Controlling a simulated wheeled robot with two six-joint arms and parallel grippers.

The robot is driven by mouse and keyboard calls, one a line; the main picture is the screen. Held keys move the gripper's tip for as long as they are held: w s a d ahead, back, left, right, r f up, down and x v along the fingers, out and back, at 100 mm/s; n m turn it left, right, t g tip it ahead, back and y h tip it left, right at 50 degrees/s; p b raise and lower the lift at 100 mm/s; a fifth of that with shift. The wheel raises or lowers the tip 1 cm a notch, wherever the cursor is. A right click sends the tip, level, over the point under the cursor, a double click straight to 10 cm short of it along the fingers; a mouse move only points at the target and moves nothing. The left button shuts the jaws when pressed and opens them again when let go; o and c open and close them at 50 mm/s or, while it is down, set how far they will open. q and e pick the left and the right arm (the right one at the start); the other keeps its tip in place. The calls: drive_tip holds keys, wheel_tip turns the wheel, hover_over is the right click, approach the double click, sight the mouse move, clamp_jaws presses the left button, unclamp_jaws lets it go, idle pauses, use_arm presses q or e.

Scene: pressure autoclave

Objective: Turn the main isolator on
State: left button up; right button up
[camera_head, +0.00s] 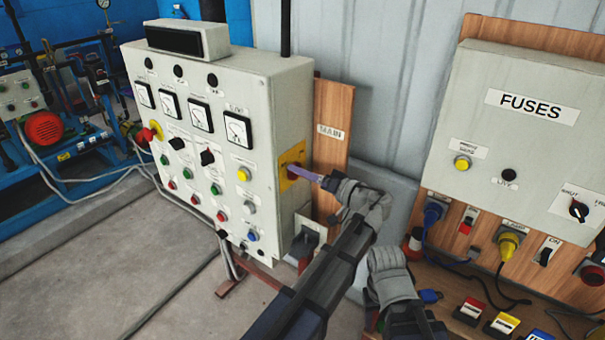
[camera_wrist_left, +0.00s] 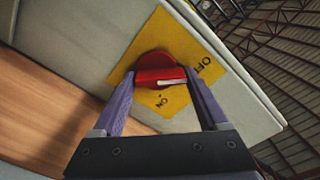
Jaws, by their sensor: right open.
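The main isolator is a red rotary knob (camera_wrist_left: 160,70) on a yellow plate (camera_wrist_left: 205,45) marked OFF and ON, in the left wrist view. The knob's white mark points right, towards the OFF side. In the head view the yellow plate (camera_head: 291,158) is on the right side of the grey control cabinet (camera_head: 285,95), and my gripper largely hides the knob. My left gripper (camera_head: 303,174) reaches it from the right; in the left wrist view its purple fingers (camera_wrist_left: 161,78) close on the knob from both sides. My right gripper (camera_head: 415,322) is at the bottom edge, its fingers not clearly visible.
A wooden board (camera_head: 333,110) labelled MAIN stands behind the cabinet. On the right, a fuse box (camera_head: 510,140) hangs over sockets and plugs. Coloured boxes and a blue padlock (camera_head: 430,296) lie below. The floor (camera_head: 150,270) at left is mostly open, with cables.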

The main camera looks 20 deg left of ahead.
use_arm(q)
drive_tip(key=c, duration=0.9)
drive_tip(key=shift+o, duration=0.2)
drive_tip(key=shift+w+d+f+m, duration=0.1)
drive_tip(key=shift+w+m, duration=0.05)
drive_tip(key=shift+m, duration=4.3)
drive_tip(key=shift+w+d+f+m, duration=0.1)
drive_tip(key=shift+w+m, duration=0.05)
drive_tip(key=shift+m, duration=4.3)
